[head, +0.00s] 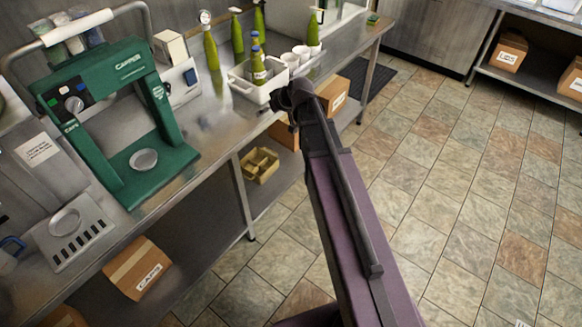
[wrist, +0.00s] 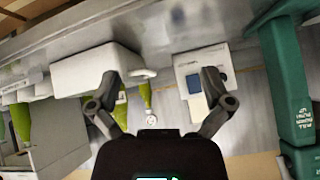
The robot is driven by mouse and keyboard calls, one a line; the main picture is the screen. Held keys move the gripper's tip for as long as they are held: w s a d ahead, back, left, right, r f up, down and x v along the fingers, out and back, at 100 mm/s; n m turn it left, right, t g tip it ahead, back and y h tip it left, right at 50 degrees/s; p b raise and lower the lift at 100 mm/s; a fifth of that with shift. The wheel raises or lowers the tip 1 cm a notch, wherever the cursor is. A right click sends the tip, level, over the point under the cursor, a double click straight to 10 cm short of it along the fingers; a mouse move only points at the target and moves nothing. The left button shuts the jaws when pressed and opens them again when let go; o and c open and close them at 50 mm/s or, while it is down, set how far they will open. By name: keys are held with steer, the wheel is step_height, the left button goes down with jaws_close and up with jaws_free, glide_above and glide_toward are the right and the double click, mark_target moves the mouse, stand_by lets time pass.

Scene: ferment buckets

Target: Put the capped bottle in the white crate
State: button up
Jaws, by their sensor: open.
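The white crate (head: 262,94) stands near the bench's front edge in the head view; its wall also shows at upper left in the wrist view (wrist: 90,72). A green bottle with a round gauge-like top (head: 210,46) stands left of the crate, and shows between the fingers in the wrist view (wrist: 146,95). I cannot tell which bottle the task means. My gripper (wrist: 160,98) is open and empty, close to the crate's front right side.
Other green bottles (head: 237,34) stand along the back, with white cups (head: 300,53) right of the crate. A white device (head: 183,84) and a green press (head: 150,120) occupy the bench's left. Cardboard boxes (head: 138,268) lie below. The tiled floor (head: 420,190) at right is clear.

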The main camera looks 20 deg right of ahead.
steer(key=s+f+m+g+h, duration=0.2)
steer(key=s+g, duration=0.1)
steer(key=s, duration=0.8)
steer(key=s+d+f+m+g+h, duration=0.1)
steer(key=s+f+m+g+h, duration=0.1)
steer(key=s, duration=0.9)
steer(key=shift+s+d+f+g+h, duration=0.25)
steer(key=shift+f+g+h, duration=0.35)
steer(key=shift+g, duration=0.3)
steer(key=shift+w, duration=0.1)
